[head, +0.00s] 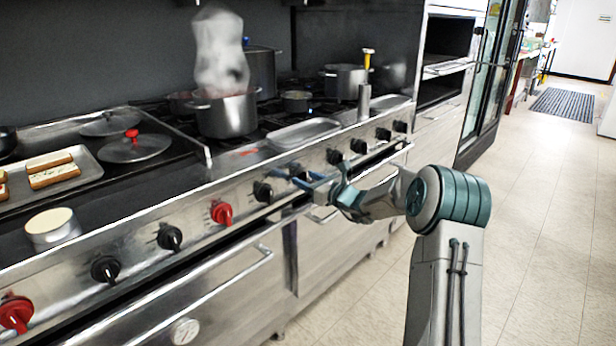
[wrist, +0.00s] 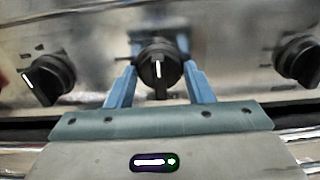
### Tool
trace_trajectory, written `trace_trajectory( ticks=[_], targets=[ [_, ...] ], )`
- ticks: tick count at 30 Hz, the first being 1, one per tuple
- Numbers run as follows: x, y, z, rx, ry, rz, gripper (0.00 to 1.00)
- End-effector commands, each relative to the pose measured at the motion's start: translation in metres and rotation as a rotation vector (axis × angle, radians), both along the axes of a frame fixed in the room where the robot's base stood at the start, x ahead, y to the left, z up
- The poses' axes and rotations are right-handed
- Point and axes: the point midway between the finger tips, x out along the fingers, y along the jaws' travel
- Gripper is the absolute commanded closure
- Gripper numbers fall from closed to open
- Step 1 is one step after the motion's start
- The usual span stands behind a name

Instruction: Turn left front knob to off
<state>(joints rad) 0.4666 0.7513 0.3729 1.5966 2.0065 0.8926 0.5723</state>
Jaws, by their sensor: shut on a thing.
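A black stove knob (wrist: 160,68) with a white pointer line sits between the two blue fingers of my gripper (wrist: 162,84) in the wrist view. Its line stands close to upright in that picture. My gripper (head: 298,178) is shut on this knob at the front panel of the range; in the head view the fingers mostly hide it. A black knob to its left (wrist: 48,80) has its white mark slanted. Another black knob (wrist: 298,62) is to its right. A steaming pot (head: 228,115) stands on the burners behind the panel.
Red knobs (head: 222,212) and black knobs (head: 170,237) line the front panel (head: 135,240). Oven handles (head: 230,278) stick out below it. The tiled floor (head: 530,230) at right is clear.

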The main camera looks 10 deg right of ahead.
Motion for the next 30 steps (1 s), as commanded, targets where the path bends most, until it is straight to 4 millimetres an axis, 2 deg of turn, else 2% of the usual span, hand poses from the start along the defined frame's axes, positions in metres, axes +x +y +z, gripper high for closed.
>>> trace_trajectory(
  ticks=[15, 16, 18, 26, 30],
  targets=[
    [-0.0001, 0.0002, -0.0006, 0.015, 0.011, 0.0, 0.76],
    [-0.0001, 0.0002, -0.0006, 0.015, 0.011, 0.0, 0.45],
    [0.0, 0.0002, -0.0005, 0.015, 0.011, 0.0, 0.32],
    [-0.0004, -0.0005, -0.0002, 0.014, 0.01, 0.0, 0.32],
    [-0.0076, -0.007, 0.0004, 0.013, 0.011, -0.003, 0.32]
  ],
)
